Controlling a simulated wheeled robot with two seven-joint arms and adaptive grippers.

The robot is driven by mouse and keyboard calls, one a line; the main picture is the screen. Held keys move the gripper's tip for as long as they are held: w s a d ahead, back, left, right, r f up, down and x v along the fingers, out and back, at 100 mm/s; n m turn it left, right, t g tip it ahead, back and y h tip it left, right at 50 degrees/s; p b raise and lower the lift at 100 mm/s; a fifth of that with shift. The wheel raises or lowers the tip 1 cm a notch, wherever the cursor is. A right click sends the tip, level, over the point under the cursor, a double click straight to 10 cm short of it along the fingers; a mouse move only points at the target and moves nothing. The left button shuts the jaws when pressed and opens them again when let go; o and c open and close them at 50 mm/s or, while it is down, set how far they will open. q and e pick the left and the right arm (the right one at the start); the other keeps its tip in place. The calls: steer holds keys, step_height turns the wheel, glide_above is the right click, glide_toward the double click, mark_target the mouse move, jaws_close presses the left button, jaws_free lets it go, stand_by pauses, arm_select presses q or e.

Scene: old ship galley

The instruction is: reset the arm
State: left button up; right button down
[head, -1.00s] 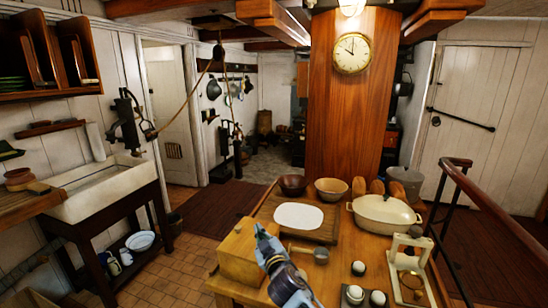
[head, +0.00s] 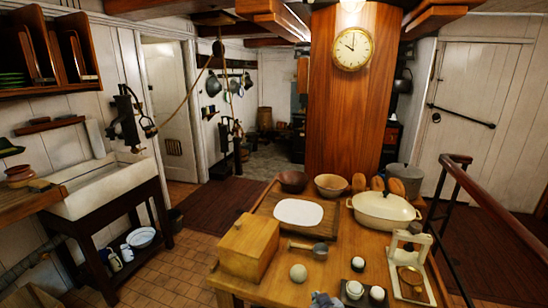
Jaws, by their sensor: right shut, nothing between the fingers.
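Only the tip of my right gripper (head: 324,300) shows, at the bottom edge of the head view, low over the front of the wooden table (head: 262,291). It is shut and holds nothing. The rest of my right arm is out of the picture. My left gripper is not in view. A pale round egg-like thing (head: 298,273) lies on the table just beyond and left of the right gripper. Small dark holders with white round things (head: 354,290) stand just right of it.
A wooden box (head: 248,249), metal scoop (head: 318,250), white plate (head: 299,213), lidded cream pot (head: 383,212), two bowls (head: 331,187) and white-framed scale (head: 408,262) crowd the table. A railing (head: 480,205) runs along the right. A sink (head: 98,185) stands left, beyond open floor.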

steer(key=s+d+f+g, duration=0.1)
steer(key=s+d+g, duration=0.15)
steer(key=s, duration=0.45)
steer(key=s+d+f+m+g, duration=0.1)
steer(key=s+d+g, duration=0.15)
steer(key=s, duration=0.45)
steer(key=s+d+f+g, duration=0.1)
steer(key=s+d+f, duration=0.1)
steer(key=s+d, duration=0.35)
steer(key=s+a+f+g, duration=0.1)
steer(key=s+f, duration=0.1)
steer(key=f, duration=1.4)
steer(key=s+a+f+g, duration=0.1)
steer(key=s+f, duration=0.1)
steer(key=f, duration=1.4)
steer(key=s+d+f, duration=0.2)
steer(key=s+f, duration=0.8)
steer(key=s, duration=0.1)
steer(key=s+d+f+g, duration=0.1)
steer(key=s+d+f, duration=0.1)
steer(key=s+f, duration=0.8)
steer(key=shift+s+d+f, duration=0.2)
steer(key=shift+s+f, duration=0.1)
steer(key=shift+s, duration=0.5)
